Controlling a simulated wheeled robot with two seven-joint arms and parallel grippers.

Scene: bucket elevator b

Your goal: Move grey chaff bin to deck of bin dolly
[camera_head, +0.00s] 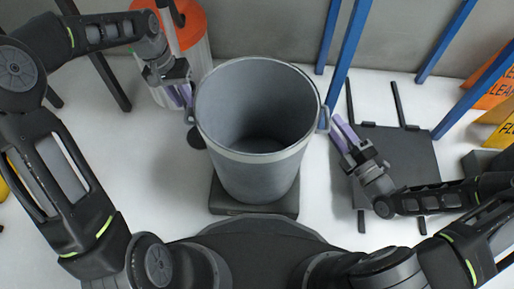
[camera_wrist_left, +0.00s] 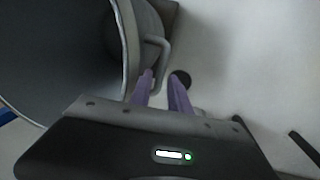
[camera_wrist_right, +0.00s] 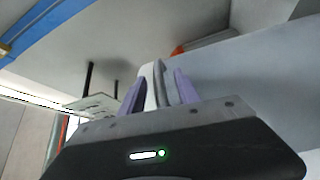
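The grey chaff bin (camera_head: 250,175) is a tall open tub, upright and empty-looking, on a low dark base (camera_head: 255,207). It has a loop handle on each side. My left gripper (camera_head: 183,97) is open beside its left handle (camera_head: 190,114); in the left wrist view that handle (camera_wrist_left: 163,50) is just ahead of the open fingers (camera_wrist_left: 162,88). My right gripper (camera_head: 341,130) is open beside the right handle (camera_head: 323,119). In the right wrist view a pale strip, seemingly that handle (camera_wrist_right: 156,80), shows between the fingers. A flat dark platform (camera_head: 405,155), apparently the dolly deck, lies empty at right.
An orange-topped pale container (camera_head: 195,35) stands behind my left gripper. Blue posts (camera_head: 347,55) rise behind the bin and at right. Yellow and orange signs (camera_head: 497,85) stand at the far right. White floor is clear between bin and platform.

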